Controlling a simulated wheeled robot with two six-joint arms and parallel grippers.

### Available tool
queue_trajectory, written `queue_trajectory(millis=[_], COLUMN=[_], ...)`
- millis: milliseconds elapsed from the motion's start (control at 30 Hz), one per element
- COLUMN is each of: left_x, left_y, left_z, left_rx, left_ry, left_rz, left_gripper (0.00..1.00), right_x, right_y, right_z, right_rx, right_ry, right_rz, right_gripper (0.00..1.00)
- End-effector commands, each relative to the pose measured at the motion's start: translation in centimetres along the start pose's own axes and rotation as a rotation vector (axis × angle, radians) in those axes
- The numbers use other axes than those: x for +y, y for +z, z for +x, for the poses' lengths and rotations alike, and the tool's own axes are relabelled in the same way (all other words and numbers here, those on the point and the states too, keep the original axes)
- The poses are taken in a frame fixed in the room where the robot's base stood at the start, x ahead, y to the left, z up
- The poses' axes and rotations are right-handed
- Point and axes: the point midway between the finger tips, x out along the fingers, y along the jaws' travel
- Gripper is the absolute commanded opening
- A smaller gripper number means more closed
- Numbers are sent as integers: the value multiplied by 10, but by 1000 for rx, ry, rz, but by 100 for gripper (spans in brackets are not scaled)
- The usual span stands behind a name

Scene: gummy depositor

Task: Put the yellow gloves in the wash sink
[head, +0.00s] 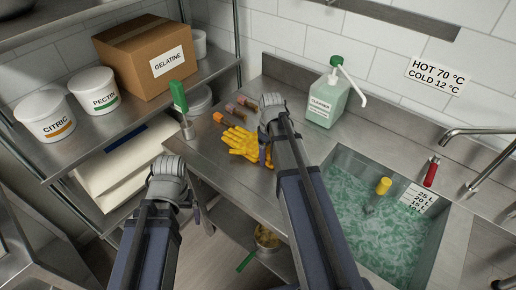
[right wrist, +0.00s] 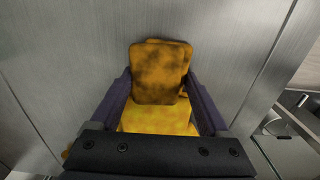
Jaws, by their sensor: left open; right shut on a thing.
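The yellow gloves (head: 240,143) lie on the steel counter left of the sink, with fingers spread to the left. My right gripper (head: 264,152) is over their right end, partly hidden by its own wrist. In the right wrist view, the gloves (right wrist: 160,72) show dark stains and sit between both fingers of my right gripper (right wrist: 163,95), shut on them. The wash sink (head: 399,225) at the right holds foamy green water. My left gripper (head: 203,208) is open and empty, in front of the counter's front edge, away from the gloves.
A green cleaner pump bottle (head: 327,100) stands behind, between gloves and sink. A yellow-topped tool (head: 383,186) stands in the sink, and a red-handled item (head: 431,172) is at its back rim. Several small-handled tools (head: 232,109) lie behind the gloves. A shelf (head: 130,110) with tubs is at left.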

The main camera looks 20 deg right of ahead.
Motion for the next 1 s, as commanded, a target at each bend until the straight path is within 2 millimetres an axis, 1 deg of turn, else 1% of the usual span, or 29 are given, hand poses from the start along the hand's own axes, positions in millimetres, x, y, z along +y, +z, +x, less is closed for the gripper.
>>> queue_trajectory(millis=[167,267,467,700,800,900,1000], left_x=[-1,-1,-4,-7,-9,-9,-10], left_y=[0,1,2,5,5,6,6], left_z=[-6,-14,-40,-78,-91,-98,-101], left_rx=[0,0,0,0,0,0,0], left_ry=[0,0,0,0,0,0,0], left_rz=[0,0,0,1,2,2,2], left_gripper=[100,100,100,100,100,100,100], right_x=[0,0,0,0,0,0,0], right_y=[0,0,0,0,0,0,0], right_z=[-6,-14,-40,-78,-91,-99,-101], right_rx=[0,0,0,0,0,0,0], right_ry=[0,0,0,0,0,0,0], right_rz=[0,0,0,0,0,0,0], right_gripper=[18,18,18,18,18,18,18])
